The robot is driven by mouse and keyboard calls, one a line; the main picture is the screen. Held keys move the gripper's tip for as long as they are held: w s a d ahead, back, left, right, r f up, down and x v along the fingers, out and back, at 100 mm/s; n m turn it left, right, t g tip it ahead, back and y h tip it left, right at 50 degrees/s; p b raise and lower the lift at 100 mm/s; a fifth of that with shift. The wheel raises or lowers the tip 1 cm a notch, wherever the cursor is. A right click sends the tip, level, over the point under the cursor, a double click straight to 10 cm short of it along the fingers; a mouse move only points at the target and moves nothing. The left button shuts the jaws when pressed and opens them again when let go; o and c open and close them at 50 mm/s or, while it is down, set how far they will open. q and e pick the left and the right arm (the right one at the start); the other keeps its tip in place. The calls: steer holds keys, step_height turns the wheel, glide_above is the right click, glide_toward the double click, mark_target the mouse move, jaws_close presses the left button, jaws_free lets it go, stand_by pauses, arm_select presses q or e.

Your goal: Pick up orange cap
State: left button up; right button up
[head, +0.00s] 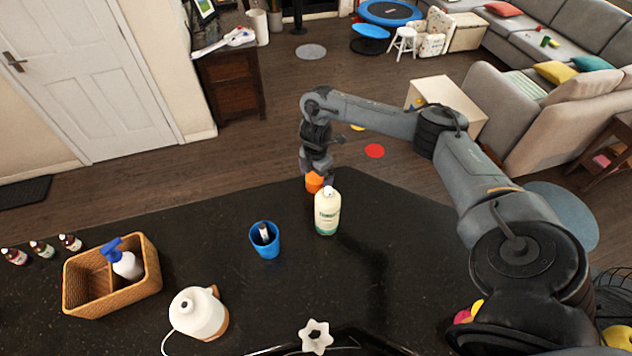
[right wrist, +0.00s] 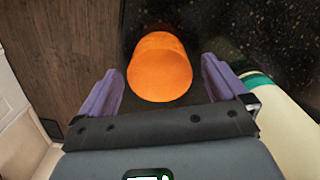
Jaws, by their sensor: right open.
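The orange cap (head: 314,182) is near the far edge of the black counter, just behind and left of a cream bottle (head: 327,211). In the right wrist view the orange cap (right wrist: 160,68) lies between and ahead of the two purple fingers. My right gripper (head: 318,170) is right above the cap, with its fingertips partly hidden in the head view. In the right wrist view my right gripper (right wrist: 163,88) is open, with a gap between each finger and the cap. My left gripper is not in view.
The cream bottle (right wrist: 285,125) stands close to the right finger. A blue cup (head: 265,242) holding a small item, a wicker basket (head: 140,285) with a pump bottle, and a white kettle (head: 197,312) stand to the left. Counter between the cup and the basket is clear.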

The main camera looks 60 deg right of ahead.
steer(key=shift+f, duration=0.9)
steer(key=c, duration=1.1)
steer(key=shift+o, duration=0.2)
steer(key=shift+r, duration=0.25)
